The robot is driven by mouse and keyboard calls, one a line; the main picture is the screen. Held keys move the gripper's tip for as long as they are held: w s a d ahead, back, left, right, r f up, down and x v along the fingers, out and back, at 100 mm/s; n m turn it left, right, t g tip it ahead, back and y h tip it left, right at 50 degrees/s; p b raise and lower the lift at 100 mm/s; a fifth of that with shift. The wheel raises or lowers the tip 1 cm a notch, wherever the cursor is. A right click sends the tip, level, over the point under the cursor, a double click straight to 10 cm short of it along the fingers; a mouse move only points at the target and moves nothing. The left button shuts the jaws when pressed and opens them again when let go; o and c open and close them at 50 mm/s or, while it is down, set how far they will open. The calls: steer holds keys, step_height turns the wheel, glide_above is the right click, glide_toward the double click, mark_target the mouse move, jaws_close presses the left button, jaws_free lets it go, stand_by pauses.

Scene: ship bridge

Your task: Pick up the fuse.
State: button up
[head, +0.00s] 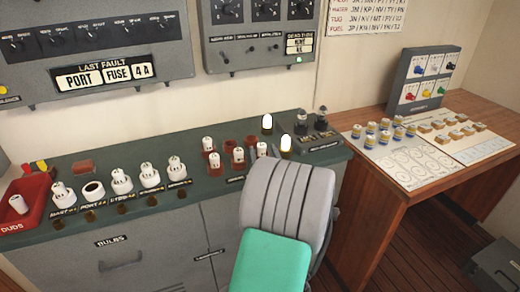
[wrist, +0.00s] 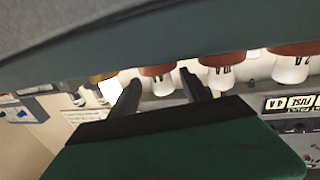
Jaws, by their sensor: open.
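White fuses stand in red-brown holders on the green counter, including one fuse (head: 215,160), a second (head: 238,155) and a third (head: 208,143). A fuse (head: 18,204) lies in the red DUDS tray (head: 32,208). In the wrist view my gripper (wrist: 160,85) is open, its two black fingers apart, with a white fuse (wrist: 161,86) showing between or beyond them. I cannot tell the depth. In the head view my arm hides the fingers.
A wall panel (head: 105,75) reads LAST FAULT, PORT, FUSE 4 A. Lit bulbs (head: 267,122) and dark bulbs (head: 321,118) stand at the counter's right end. A wooden desk (head: 350,175) with cards and small parts is at the right.

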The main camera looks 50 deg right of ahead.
steer(key=x, duration=0.2)
steer(key=p+x, duration=0.1)
steer(key=x, duration=0.1)
steer(key=shift+w+d+r, duration=0.1)
steer(key=shift+w+r, duration=0.1)
steer(key=shift+w, duration=0.2)
steer(key=shift+s, duration=0.1)
jaws_close()
